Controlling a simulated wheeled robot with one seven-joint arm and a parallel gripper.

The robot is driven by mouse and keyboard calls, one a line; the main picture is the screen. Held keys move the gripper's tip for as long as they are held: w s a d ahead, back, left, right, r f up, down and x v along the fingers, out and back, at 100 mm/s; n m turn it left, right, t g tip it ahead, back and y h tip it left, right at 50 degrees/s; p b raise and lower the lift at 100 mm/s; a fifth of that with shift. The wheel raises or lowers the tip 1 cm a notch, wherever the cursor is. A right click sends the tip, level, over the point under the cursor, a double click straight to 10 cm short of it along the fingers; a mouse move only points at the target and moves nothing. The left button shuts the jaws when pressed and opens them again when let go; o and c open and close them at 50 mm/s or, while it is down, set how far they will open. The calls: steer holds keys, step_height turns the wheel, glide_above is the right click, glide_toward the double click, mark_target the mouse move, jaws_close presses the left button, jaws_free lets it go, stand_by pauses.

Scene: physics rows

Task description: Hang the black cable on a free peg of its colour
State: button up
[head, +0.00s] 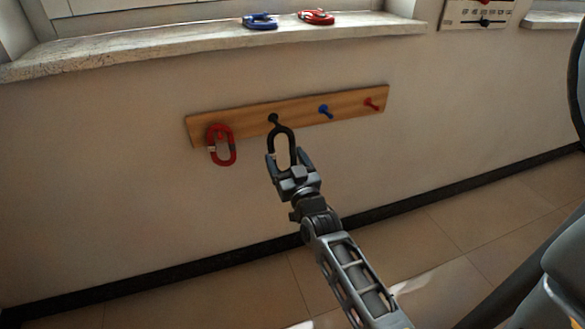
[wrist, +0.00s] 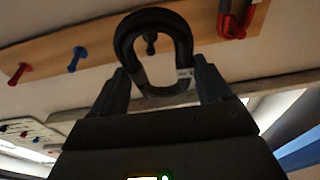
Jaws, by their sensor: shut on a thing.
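The black cable (head: 284,128) is a closed loop standing upright in my gripper (head: 288,160). The gripper is shut on its lower part; in the wrist view the fingers (wrist: 160,84) flank the loop (wrist: 183,40). The black peg (head: 273,118) carries no other cable. In the head view its head shows just above and left of the loop's top; in the wrist view the peg (wrist: 151,44) shows inside the loop's opening. I cannot tell whether it passes through the loop or stands behind it.
A wooden rack (head: 350,103) on the wall also bears a bare blue peg (head: 325,111) and a bare red peg (head: 371,103). A red cable (head: 232,152) hangs at its left end. A blue cable (head: 260,21) and another red cable (head: 317,17) lie on the windowsill (head: 130,47).

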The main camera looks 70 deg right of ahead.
steer(key=shift+s+d, duration=0.25)
steer(key=shift+s, duration=0.35)
steer(key=shift+s+d+h, duration=0.1)
steer(key=shift+d+h, duration=0.1)
steer(key=shift+h, duration=0.1)
steer(key=w+d+f+b, duration=0.1)
steer(key=w+d, duration=0.6)
steer(key=d, duration=0.1)
steer(key=shift+f+b, duration=0.35)
stand_by(0.5)
stand_by(0.5)
steer(key=o, duration=1)
